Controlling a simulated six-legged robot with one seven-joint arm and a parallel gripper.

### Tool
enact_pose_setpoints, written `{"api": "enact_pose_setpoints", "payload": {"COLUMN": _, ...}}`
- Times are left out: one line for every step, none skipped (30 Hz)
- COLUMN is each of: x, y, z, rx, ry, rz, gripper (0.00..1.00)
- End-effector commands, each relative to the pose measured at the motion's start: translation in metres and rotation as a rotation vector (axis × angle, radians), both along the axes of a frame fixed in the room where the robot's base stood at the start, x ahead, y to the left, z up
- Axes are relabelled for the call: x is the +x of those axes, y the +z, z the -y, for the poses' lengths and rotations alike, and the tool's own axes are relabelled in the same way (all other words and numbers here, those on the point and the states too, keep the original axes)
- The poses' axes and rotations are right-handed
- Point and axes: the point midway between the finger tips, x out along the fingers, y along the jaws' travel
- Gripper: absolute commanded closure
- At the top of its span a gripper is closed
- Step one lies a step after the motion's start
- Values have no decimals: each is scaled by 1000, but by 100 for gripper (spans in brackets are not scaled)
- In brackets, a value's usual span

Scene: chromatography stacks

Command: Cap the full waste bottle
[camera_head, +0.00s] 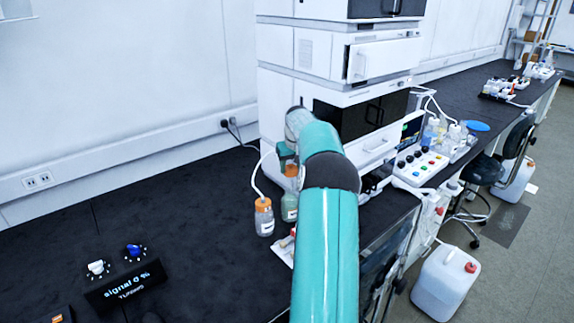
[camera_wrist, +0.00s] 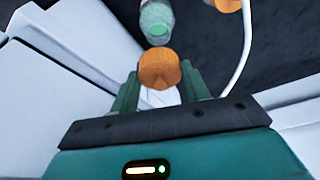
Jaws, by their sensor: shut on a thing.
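In the head view a bottle with green contents (camera_head: 290,208) stands on the black bench, partly hidden by my arm. It also shows in the wrist view (camera_wrist: 157,16), with its neck toward my gripper and no cap on it. My gripper (camera_wrist: 159,90) is shut on an orange cap (camera_wrist: 158,68). The cap is close to the bottle's neck; a small gap seems to lie between them. In the head view the orange cap (camera_head: 291,170) shows above the green bottle, below my gripper (camera_head: 287,158).
A clear bottle with an orange cap and a white tube (camera_head: 264,222) stands just left of the green bottle. The white instrument stack (camera_head: 290,95) rises close behind. A white jug (camera_head: 445,283) stands on the floor. The bench at left is mostly clear.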

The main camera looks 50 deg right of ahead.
Motion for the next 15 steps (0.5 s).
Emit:
{"api": "enact_pose_setpoints", "payload": {"x": 0, "y": -5, "z": -2, "rx": 4, "ry": 3, "rz": -2, "gripper": 75}}
{"api": "enact_pose_setpoints", "payload": {"x": 0, "y": -7, "z": -2, "rx": 4, "ry": 3, "rz": -2, "gripper": 75}}
{"api": "enact_pose_setpoints", "payload": {"x": 0, "y": -10, "z": -2, "rx": 4, "ry": 3, "rz": -1, "gripper": 75}}
{"api": "enact_pose_setpoints", "payload": {"x": -1, "y": -12, "z": -2, "rx": 4, "ry": 3, "rz": -1, "gripper": 75}}
{"api": "enact_pose_setpoints", "payload": {"x": -1, "y": -15, "z": -2, "rx": 4, "ry": 3, "rz": -1, "gripper": 75}}
{"api": "enact_pose_setpoints", "payload": {"x": -1, "y": -19, "z": -3, "rx": 4, "ry": 3, "rz": -2, "gripper": 75}}
{"api": "enact_pose_setpoints", "payload": {"x": -1, "y": -21, "z": -3, "rx": 4, "ry": 3, "rz": -2, "gripper": 75}}
{"api": "enact_pose_setpoints", "payload": {"x": -1, "y": -24, "z": -3, "rx": 4, "ry": 3, "rz": -2, "gripper": 75}}
{"api": "enact_pose_setpoints", "payload": {"x": -1, "y": -28, "z": -3, "rx": 3, "ry": 4, "rz": -1, "gripper": 75}}
{"api": "enact_pose_setpoints", "payload": {"x": 0, "y": -31, "z": -3, "rx": 4, "ry": 4, "rz": -2, "gripper": 75}}
{"api": "enact_pose_setpoints", "payload": {"x": 0, "y": -34, "z": -4, "rx": 5, "ry": 4, "rz": -2, "gripper": 75}}
{"api": "enact_pose_setpoints", "payload": {"x": 0, "y": -37, "z": -4, "rx": 5, "ry": 4, "rz": -2, "gripper": 75}}
{"api": "enact_pose_setpoints", "payload": {"x": 0, "y": -40, "z": -4, "rx": 5, "ry": 4, "rz": -2, "gripper": 75}}
{"api": "enact_pose_setpoints", "payload": {"x": 1, "y": -42, "z": -4, "rx": 4, "ry": 4, "rz": -1, "gripper": 75}}
{"api": "enact_pose_setpoints", "payload": {"x": 1, "y": -46, "z": -4, "rx": 3, "ry": 4, "rz": -1, "gripper": 75}}
